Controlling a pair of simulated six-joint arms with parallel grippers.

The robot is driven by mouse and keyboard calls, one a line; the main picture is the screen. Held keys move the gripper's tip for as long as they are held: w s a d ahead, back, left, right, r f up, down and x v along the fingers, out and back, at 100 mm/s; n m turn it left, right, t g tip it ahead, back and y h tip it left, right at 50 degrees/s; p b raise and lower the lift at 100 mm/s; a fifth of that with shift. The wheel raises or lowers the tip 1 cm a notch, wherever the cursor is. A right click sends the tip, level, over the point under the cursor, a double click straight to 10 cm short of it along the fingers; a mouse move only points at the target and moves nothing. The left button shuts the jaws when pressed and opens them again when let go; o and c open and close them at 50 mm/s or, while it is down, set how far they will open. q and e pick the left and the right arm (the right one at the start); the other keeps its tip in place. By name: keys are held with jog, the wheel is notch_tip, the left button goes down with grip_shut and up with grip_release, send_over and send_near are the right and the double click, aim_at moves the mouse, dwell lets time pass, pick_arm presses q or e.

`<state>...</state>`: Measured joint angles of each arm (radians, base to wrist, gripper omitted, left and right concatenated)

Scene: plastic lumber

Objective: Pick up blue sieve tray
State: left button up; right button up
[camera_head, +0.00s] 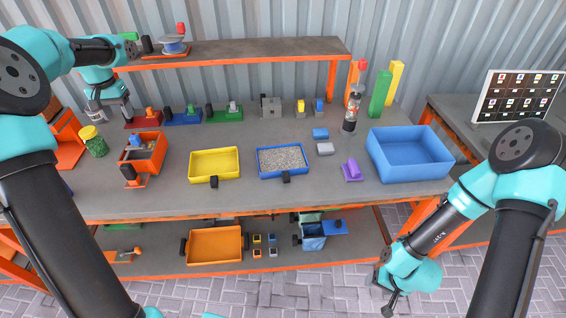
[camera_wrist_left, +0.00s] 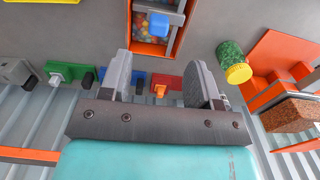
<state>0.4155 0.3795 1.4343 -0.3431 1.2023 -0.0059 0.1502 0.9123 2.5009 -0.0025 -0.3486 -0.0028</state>
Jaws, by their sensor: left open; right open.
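The blue sieve tray (camera_head: 301,173) lies on the workbench near the middle in the head view. It has a blue rim, is filled with grey-white granules and has a black handle at its front. My left gripper (camera_head: 112,112) is open and empty over the back left of the bench, well left of the tray. Its two fingers also show in the left wrist view (camera_wrist_left: 163,82), with nothing between them; the tray is not seen there. My right gripper (camera_head: 388,297) is low at the front right, off the bench edge and apart from the tray.
A yellow tray (camera_head: 214,177) lies just left of the blue one. An orange box (camera_head: 146,151) and a green jar (camera_head: 96,146) stand near my left gripper. A purple piece (camera_head: 352,170) and a large blue bin (camera_head: 410,171) are to the right. A raised shelf (camera_head: 240,48) spans the back.

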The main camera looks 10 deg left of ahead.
pick_arm(q)
jog(key=c, duration=0.5)
jog(key=shift+o, duration=0.2)
jog(key=shift+d, duration=0.1)
jog(key=w+d+f+m+g, duration=0.1)
jog(key=w+d+m, duration=0.25)
jog(key=d, duration=0.65)
jog(key=w+d+f+m+y, duration=0.1)
jog(key=w+d+m, duration=0.3)
jog(key=d, duration=0.6)
jog(key=w+d+f+m+g, duration=0.15)
jog(key=w+d, duration=0.35)
jog(key=d, duration=0.5)
jog(key=s+d+f+m+y, duration=0.1)
jog(key=d+m, duration=0.3)
jog(key=d, duration=1)
jog(key=s+d+f+m+y, duration=0.1)
jog(key=d+m, duration=0.3)
jog(key=d, duration=1.1)
jog(key=shift+s+d+t+y, duration=0.2)
jog(key=shift+t+y, duration=0.15)
jog(key=shift+y, duration=0.25)
